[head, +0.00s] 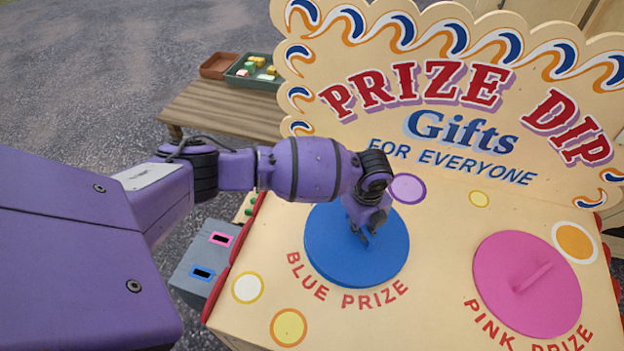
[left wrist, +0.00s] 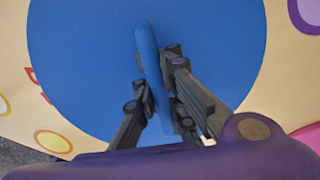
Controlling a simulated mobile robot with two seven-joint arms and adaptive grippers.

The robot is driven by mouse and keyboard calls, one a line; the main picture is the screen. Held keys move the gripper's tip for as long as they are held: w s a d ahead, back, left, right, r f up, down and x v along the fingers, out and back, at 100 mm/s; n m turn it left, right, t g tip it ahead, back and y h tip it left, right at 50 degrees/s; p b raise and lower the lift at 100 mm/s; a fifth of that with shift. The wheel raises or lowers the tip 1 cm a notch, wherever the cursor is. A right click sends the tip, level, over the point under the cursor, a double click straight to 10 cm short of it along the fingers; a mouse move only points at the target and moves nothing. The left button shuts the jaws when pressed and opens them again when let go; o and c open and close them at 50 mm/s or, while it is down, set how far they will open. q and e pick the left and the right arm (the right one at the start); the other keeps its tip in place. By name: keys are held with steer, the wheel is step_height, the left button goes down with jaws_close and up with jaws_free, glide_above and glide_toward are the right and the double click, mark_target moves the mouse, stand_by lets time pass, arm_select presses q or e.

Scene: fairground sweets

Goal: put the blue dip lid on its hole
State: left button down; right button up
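The blue dip lid (head: 335,262) is a round disc with a raised bar handle (left wrist: 148,50). In the head view it lies over the spot framed by the curved "BLUE PRIZE" lettering on the cream counter. No hole shows around it; I cannot tell whether it sits fully flush. My left gripper (head: 366,236) points down at the middle of the lid. In the left wrist view the gripper (left wrist: 160,78) has one finger on each side of the bar, closed up against it. My right gripper is not in view.
A pink lid (head: 510,300) with a bar handle lies to the right. The "PRIZE DIP" board (head: 450,60) stands behind the counter. A grey box (head: 205,262) with pink- and blue-framed slots is at the left. A wooden bench (head: 225,108) holds trays behind.

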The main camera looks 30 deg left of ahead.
arm_select(q)
steer(key=shift+w+f, duration=0.2)
steer(key=shift+f, duration=0.25)
stand_by(0.6)
steer(key=c, duration=2.5)
jaws_free()
steer(key=shift+d, duration=0.1)
steer(key=o, duration=0.5)
steer(key=shift+w, duration=0.1)
steer(key=shift+o, duration=1.2)
steer(key=shift+f, duration=0.1)
